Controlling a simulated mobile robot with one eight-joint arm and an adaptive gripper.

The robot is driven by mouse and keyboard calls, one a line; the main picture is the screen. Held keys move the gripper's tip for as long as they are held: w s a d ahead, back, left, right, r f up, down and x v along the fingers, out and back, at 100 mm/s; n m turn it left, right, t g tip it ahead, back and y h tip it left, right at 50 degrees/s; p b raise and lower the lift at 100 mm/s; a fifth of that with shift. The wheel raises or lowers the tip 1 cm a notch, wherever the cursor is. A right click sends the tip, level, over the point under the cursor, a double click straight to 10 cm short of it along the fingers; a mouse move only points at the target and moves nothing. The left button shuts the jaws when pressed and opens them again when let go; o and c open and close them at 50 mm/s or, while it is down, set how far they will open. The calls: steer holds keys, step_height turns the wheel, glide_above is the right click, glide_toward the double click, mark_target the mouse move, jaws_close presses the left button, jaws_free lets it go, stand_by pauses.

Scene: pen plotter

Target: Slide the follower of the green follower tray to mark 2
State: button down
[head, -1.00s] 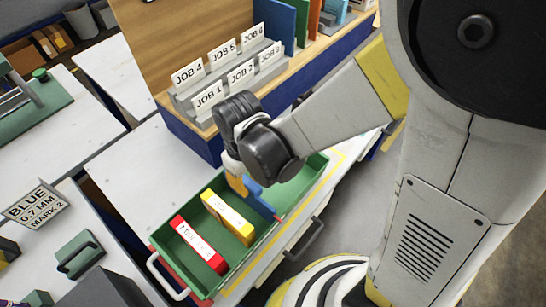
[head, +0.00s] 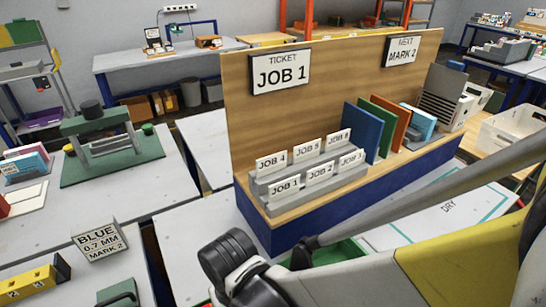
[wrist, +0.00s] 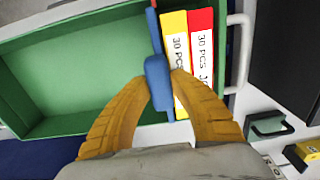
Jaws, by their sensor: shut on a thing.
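The green follower tray (wrist: 75,85) fills much of the wrist view; only a strip of it (head: 340,252) shows in the head view, behind my arm. Its blue follower (wrist: 157,88) stands across the tray. My gripper (wrist: 159,80) is shut on the follower's blue grip, with a yellow finger on each side. A yellow block (wrist: 176,50) and a red block (wrist: 201,60), both labelled "30 PCS", stand at the right end. The follower is beside the yellow block; contact is unclear. No mark scale is readable on the tray.
The tray floor left of the follower is empty. In the head view, a job card rack (head: 310,178) stands behind the tray. Signs read "BLUE 0.7 MM MARK 2" (head: 98,240), "TICKET JOB 1" (head: 280,72) and "NEXT MARK 2" (head: 401,50).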

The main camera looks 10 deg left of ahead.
steer(key=c, duration=1.1)
jaws_free()
steer(key=shift+c, duration=0.2)
steer(key=shift+r, duration=0.1)
step_height(320, 180, up, 12)
